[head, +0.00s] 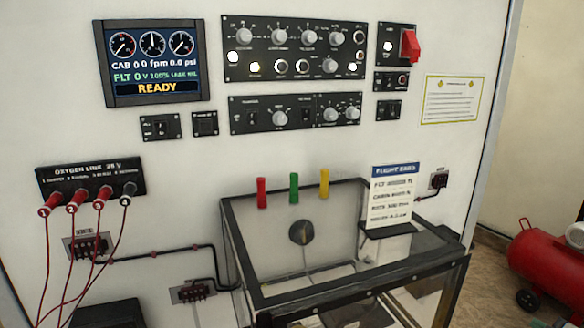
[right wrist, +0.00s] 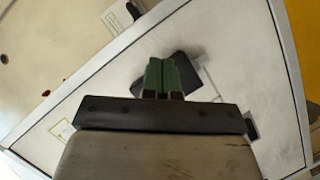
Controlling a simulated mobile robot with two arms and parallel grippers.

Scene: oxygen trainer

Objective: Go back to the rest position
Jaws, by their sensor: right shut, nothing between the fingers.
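My right gripper (right wrist: 163,76) shows in the right wrist view. Its two green fingers are together with nothing between them, in front of a pale panel. A dark shape behind the fingers is too blurred to name. I cannot make out either gripper in the head view, and the left gripper is in neither view. The white trainer panel (head: 200,150) fills most of the head view, with a lit screen (head: 152,62) reading READY.
A clear-walled box with a dark frame (head: 345,289) juts from the panel, with a card (head: 392,196) standing on it. Red cables hang from plugs in the oxygen line strip (head: 90,176). A red tank (head: 543,262) stands on the floor at right.

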